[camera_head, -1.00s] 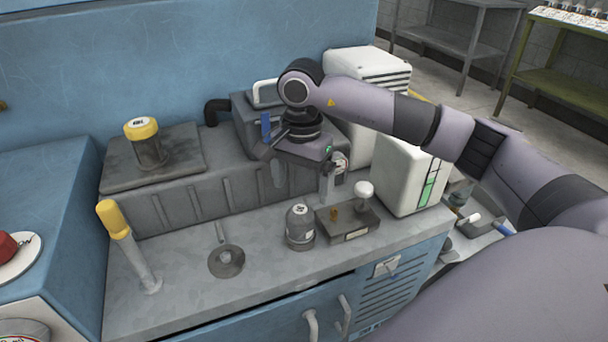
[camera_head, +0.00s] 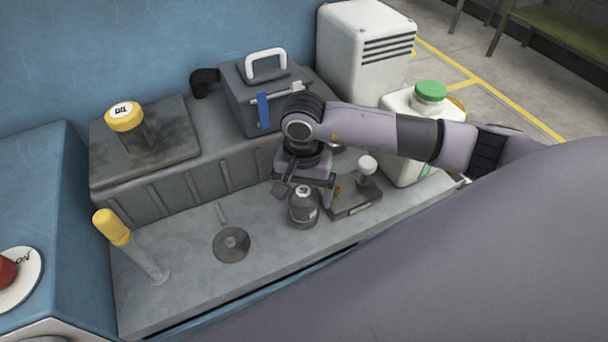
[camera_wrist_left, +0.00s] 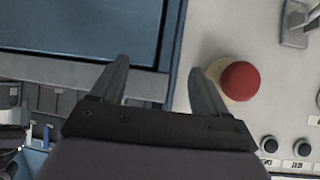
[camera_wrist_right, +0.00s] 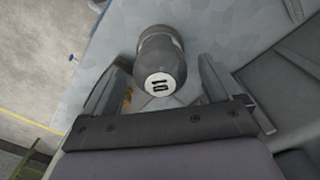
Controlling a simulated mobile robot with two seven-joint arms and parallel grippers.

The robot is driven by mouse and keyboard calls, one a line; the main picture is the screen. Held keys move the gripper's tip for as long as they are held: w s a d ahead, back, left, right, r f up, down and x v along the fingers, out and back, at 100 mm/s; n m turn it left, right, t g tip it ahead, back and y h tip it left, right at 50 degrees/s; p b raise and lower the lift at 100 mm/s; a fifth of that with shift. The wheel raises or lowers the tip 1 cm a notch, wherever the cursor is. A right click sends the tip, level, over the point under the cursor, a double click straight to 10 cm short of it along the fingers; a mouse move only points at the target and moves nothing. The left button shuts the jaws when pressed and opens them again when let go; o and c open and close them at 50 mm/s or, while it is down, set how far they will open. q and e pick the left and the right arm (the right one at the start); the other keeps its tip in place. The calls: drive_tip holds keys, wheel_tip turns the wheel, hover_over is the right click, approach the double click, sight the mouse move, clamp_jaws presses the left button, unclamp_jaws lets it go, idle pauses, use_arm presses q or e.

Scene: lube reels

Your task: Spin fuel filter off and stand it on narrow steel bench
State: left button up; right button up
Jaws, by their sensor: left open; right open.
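The fuel filter appears to be the dark grey canister (camera_head: 303,208) with a white label on top, upright on the grey worktop. My right gripper (camera_head: 305,188) is over it from behind, open and pointing down. In the right wrist view the canister (camera_wrist_right: 160,62) shows between and slightly beyond the open fingers (camera_wrist_right: 163,68), apart from both. What its lower end joins is hidden. My left gripper (camera_wrist_left: 158,80) is open and empty over a control panel, outside the head view. At the top right a grey metal leg (camera_head: 456,16) shows; whether it belongs to the narrow steel bench I cannot tell.
Beside the canister is a dark block (camera_head: 355,200) with a white knob. A round dark disc (camera_head: 231,244) and a yellow-handled lever (camera_head: 130,243) stand to its left. A white green-capped jug (camera_head: 398,108) is behind my arm. A green bench (camera_head: 570,35) stands far right.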

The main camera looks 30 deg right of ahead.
drive_tip(key=shift+f, duration=1.2)
drive_tip(key=c, duration=1.2)
drive_tip(key=n+b, duration=0.2)
drive_tip(key=shift+f+n+b, duration=0.25)
drive_tip(key=shift+n+b, duration=0.05)
drive_tip(key=shift+c, duration=0.2)
drive_tip(key=shift+n+b, duration=0.65)
drive_tip(key=shift+n, duration=0.25)
drive_tip(key=shift+r+n, duration=0.25)
drive_tip(key=shift+n, duration=0.15)
